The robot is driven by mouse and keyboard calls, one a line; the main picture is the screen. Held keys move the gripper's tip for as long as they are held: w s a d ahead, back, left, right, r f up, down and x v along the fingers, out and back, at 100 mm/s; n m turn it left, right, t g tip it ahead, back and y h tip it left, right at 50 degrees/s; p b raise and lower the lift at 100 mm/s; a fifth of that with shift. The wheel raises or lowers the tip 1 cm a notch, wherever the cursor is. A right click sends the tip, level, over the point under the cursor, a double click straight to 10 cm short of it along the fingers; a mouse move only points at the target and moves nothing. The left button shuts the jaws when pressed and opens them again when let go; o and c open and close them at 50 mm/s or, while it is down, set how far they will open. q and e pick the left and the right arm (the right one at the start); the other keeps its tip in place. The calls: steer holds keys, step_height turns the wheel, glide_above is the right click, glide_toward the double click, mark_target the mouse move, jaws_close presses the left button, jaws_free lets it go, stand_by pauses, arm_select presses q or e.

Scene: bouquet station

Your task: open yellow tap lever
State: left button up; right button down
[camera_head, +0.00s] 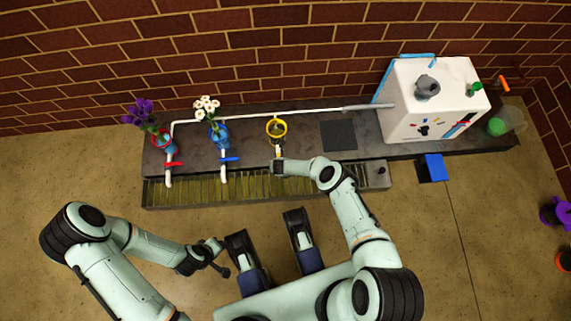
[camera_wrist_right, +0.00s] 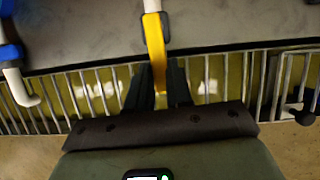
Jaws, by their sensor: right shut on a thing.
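The yellow tap lever (camera_wrist_right: 155,45) shows in the right wrist view, pointing down from its white pipe over the grating. My right gripper (camera_wrist_right: 157,85) has its dark fingers on both sides of the lever's lower end and is shut on it. In the head view my right gripper (camera_head: 277,164) is at the counter's front edge, just below the yellow-rimmed vase (camera_head: 284,127), and hides most of the lever. My left gripper (camera_head: 222,262) is over the floor, away from the counter; its jaws are too small to read.
The red tap lever (camera_head: 173,164) and blue tap lever (camera_head: 231,159) are to the left along the counter. A red vase with purple flowers (camera_head: 140,112) and a blue vase with white flowers (camera_head: 207,107) stand behind them. A white machine (camera_head: 405,115) is at the right.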

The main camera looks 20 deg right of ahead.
arm_select(q)
steer(key=shift+f, duration=0.1)
arm_select(e)
steer(key=shift+a+m, duration=0.15)
steer(key=shift+m, duration=0.25)
steer(key=c, duration=1)
jaws_free()
steer(key=p+v, duration=0.2)
steer(key=shift+a+r, duration=0.1)
steer(key=shift+r, duration=0.35)
arm_select(q)
steer(key=w+d+r+t+p, duration=0.1)
steer(key=w+r+t+p, duration=0.1)
steer(key=w+r, duration=0.3)
arm_select(e)
steer(key=shift+v, duration=0.9)
arm_select(q)
steer(key=s+d+r+g+h+p, duration=0.1)
steer(key=s+d+r+p, duration=0.1)
steer(key=s, duration=0.3)
steer(key=s+d+r+m+g+p, duration=0.1)
steer(key=s+d+r+g+p, duration=0.1)
steer(key=s+r, duration=0.3)
steer(key=shift+s+d+g+h+p, duration=0.3)
steer(key=shift+d+h+p, duration=0.1)
steer(key=shift+p, duration=0.1)
arm_select(e)
steer(key=shift+v, duration=4.35)
steer(key=shift+s+a+f, duration=0.1)
